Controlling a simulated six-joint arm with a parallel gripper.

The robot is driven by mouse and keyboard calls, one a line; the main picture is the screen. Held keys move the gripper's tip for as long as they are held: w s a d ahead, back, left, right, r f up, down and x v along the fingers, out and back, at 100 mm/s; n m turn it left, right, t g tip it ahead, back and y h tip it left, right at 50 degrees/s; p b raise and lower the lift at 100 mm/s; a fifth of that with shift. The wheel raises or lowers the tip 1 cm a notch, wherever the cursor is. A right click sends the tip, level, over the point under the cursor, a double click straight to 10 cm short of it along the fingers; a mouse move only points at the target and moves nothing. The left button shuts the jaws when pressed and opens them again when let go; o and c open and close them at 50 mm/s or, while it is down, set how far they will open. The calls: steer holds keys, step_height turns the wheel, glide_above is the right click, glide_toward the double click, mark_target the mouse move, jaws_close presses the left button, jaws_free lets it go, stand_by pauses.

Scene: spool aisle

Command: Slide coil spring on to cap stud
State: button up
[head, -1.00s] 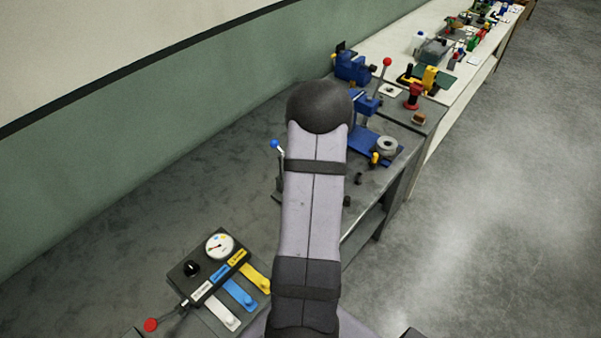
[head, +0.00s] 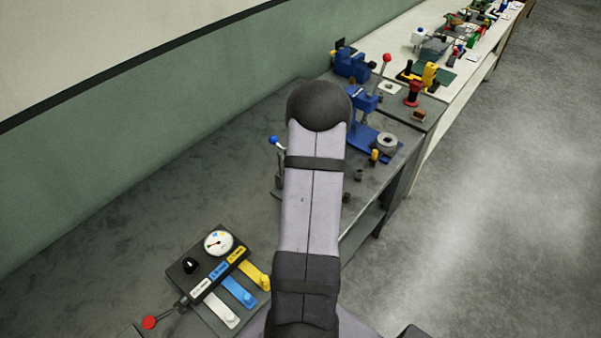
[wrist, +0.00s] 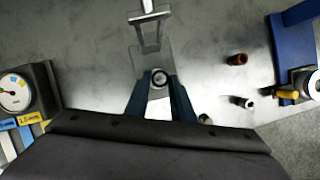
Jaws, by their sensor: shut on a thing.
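In the wrist view my gripper (wrist: 159,88) has its two blue fingers closed around a small round part with a pale ring, seen end-on, which appears to be the coil spring (wrist: 159,78). A grey metal plate fixture with a frame-like handle (wrist: 150,30) lies just beyond and under the fingertips. I cannot make out the cap stud for certain; the held part and fingers cover part of the fixture. In the head view my arm hides the gripper and the spring.
Small loose parts, one brown (wrist: 238,59) and one dark (wrist: 243,102), lie to the right. A blue stand with a grey spool (head: 387,142) is farther right. A gauge panel (head: 218,243) with coloured levers stands at left. A blue-knobbed lever (head: 274,140) rises beside my arm.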

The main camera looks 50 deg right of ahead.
steer(key=shift+f+b, duration=2.15)
steer(key=shift+f, duration=1.1)
steer(key=shift+f, duration=0.1)
steer(key=o, duration=1.1)
steer(key=v, duration=0.7)
steer(key=shift+b, duration=0.3)
